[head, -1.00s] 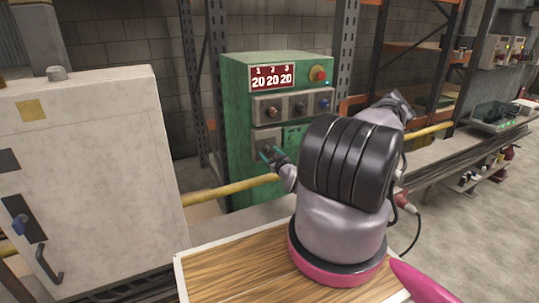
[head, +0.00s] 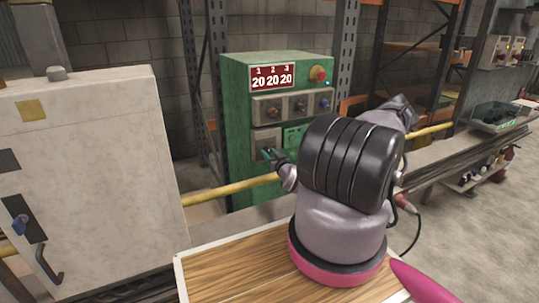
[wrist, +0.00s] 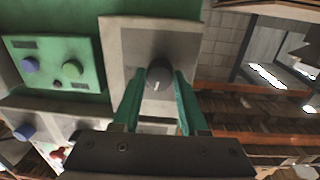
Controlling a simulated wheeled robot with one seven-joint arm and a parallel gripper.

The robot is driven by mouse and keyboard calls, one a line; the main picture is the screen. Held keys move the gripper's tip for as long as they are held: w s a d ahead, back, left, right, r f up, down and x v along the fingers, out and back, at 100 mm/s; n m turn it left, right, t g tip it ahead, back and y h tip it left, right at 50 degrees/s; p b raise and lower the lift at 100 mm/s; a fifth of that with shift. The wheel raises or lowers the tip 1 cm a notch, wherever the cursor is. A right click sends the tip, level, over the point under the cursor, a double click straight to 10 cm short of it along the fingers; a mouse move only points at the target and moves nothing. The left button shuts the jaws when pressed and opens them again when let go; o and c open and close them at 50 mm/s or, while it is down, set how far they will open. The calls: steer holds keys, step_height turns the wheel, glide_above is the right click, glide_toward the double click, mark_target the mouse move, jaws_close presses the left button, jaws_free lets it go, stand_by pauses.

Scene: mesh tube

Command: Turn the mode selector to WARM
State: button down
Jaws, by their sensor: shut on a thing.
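The mode selector is a dark round knob (wrist: 159,73) with a short white mark, on a pale grey plate (wrist: 118,45) in the wrist view. The mark points down in that picture, tilted slightly. My gripper (wrist: 160,82) has its two green fingers on either side of the knob and is shut on it. In the head view my gripper (head: 269,154) is at the lower left panel of the green cabinet (head: 240,165), and it largely hides the knob. I cannot read any WARM marking in either view.
The cabinet's display (head: 272,77) reads 20 under 1, 2 and 3. Below it is a row of three knobs (head: 301,106), with a red button (head: 319,74) above right. A yellow rail (head: 225,190) runs in front.

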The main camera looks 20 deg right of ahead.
steer(key=m, duration=0.5)
steer(key=shift+m, duration=0.3)
steer(key=shift+s, duration=0.1)
steer(key=shift+f, duration=0.1)
stand_by(0.3)
steer(key=shift+c, duration=2.2)
jaws_free()
steer(key=s, duration=1)
steer(key=shift+s+r, duration=0.3)
steer(key=shift+s, duration=0.05)
